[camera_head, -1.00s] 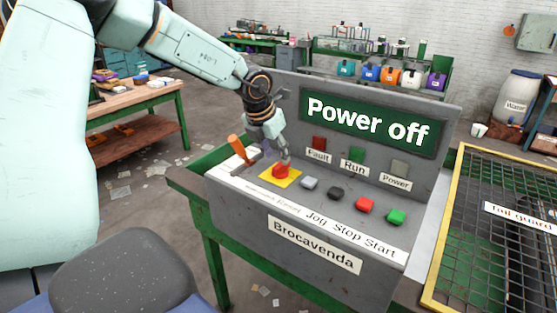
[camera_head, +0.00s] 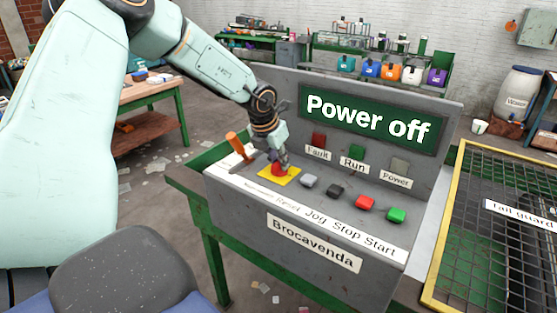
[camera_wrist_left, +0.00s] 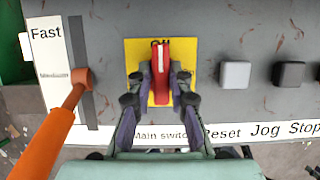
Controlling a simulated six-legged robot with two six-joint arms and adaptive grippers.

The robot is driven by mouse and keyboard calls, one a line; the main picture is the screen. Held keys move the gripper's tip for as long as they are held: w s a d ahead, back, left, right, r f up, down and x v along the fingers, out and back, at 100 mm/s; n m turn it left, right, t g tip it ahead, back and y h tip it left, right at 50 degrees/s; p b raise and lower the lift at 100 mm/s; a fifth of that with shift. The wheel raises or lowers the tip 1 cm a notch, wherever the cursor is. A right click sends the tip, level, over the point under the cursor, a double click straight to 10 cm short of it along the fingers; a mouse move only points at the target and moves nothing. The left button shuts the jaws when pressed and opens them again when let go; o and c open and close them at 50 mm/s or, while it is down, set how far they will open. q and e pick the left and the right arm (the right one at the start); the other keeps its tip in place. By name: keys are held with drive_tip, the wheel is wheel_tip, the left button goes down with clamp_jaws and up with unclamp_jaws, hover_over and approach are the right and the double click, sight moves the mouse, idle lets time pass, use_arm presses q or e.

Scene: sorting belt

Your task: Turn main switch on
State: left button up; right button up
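The main switch is a red knob (camera_wrist_left: 160,55) on a yellow plate (camera_wrist_left: 188,48), labelled "Main switch" in the left wrist view. In the head view it is at the left of the console's sloped panel, its yellow plate (camera_head: 291,178) partly covered. My left gripper (camera_wrist_left: 161,78) is over it, with its two fingers close in against either side of the red knob. It also shows in the head view (camera_head: 280,168), pointing down at the knob. The console display (camera_head: 367,118) reads "Power off". My right gripper is not in view.
An orange lever (camera_head: 237,146) stands just left of the switch. Grey, black, red (camera_head: 365,202) and green (camera_head: 396,214) buttons lie to its right. Fault, Run and Power lamps sit above. A yellow-framed mesh guard (camera_head: 500,215) is at the right.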

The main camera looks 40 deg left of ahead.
use_arm(q)
drive_tip(key=shift+s+d+r, duration=0.1)
clamp_jaws()
drive_tip(key=shift+m, duration=0.5)
drive_tip(key=shift+m+h, duration=0.4)
drive_tip(key=shift+m, duration=0.1)
drive_tip(key=m+b, duration=0.2)
drive_tip(key=m+h+b, duration=0.1)
drive_tip(key=b, duration=0.2)
drive_tip(key=shift+a+m, duration=0.2)
drive_tip(key=shift+m, duration=0.2)
drive_tip(key=shift+a+m+g+h+b, duration=0.1)
drive_tip(key=shift+m+g+h+b, duration=0.45)
drive_tip(key=shift+m+b, duration=1)
drive_tip(key=shift+r, duration=0.1)
